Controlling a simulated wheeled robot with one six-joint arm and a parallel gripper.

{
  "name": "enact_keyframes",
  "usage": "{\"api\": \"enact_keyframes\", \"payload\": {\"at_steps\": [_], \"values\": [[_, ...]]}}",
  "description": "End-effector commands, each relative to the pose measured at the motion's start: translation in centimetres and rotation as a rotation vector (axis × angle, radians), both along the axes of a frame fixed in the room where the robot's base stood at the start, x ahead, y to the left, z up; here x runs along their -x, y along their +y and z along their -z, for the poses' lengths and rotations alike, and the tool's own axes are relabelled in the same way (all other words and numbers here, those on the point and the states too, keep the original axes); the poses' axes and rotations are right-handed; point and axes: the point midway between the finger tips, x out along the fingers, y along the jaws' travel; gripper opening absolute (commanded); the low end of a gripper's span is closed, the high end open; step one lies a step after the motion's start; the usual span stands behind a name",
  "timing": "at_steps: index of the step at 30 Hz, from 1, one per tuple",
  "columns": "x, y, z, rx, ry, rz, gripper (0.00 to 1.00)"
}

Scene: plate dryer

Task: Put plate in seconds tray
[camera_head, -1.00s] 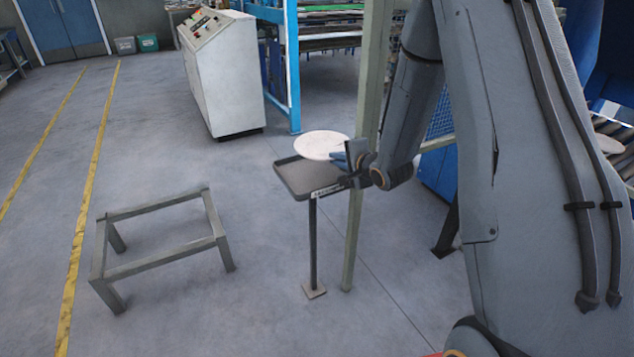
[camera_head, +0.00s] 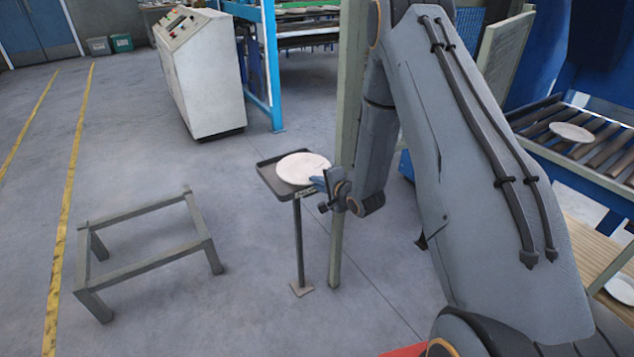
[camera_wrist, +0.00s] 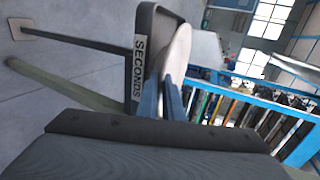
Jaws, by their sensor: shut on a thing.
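A round off-white plate (camera_head: 303,168) lies level at the dark seconds tray (camera_head: 268,181), which stands on a thin post. My gripper (camera_head: 320,183) is shut on the plate's near right edge. In the wrist view the blue fingers (camera_wrist: 161,98) grip the rim of the plate (camera_wrist: 178,52), seen nearly edge-on beside the tray (camera_wrist: 146,25). The tray's "SECONDS" label (camera_wrist: 138,70) faces the camera. The plate is over the tray and very close to its surface; I cannot tell whether it touches.
A green-grey upright post (camera_head: 345,140) stands just behind my gripper. A low metal frame (camera_head: 145,214) stands on the floor at left, and a control cabinet (camera_head: 205,75) behind. A roller conveyor (camera_head: 590,150) with another plate (camera_head: 572,132) is at right. Floor between is clear.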

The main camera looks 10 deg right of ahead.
Motion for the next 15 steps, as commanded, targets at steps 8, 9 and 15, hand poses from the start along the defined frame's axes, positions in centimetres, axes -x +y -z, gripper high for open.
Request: {"api": "enact_keyframes", "payload": {"at_steps": [8,9,15], "values": [[-0.06,0.01,0.02,-0.001,-0.002,0.000,0.00],[-0.06,0.01,0.11,-0.001,-0.002,0.000,0.00],[-0.06,0.00,0.70,-0.001,-0.002,0.000,0.00]]}}
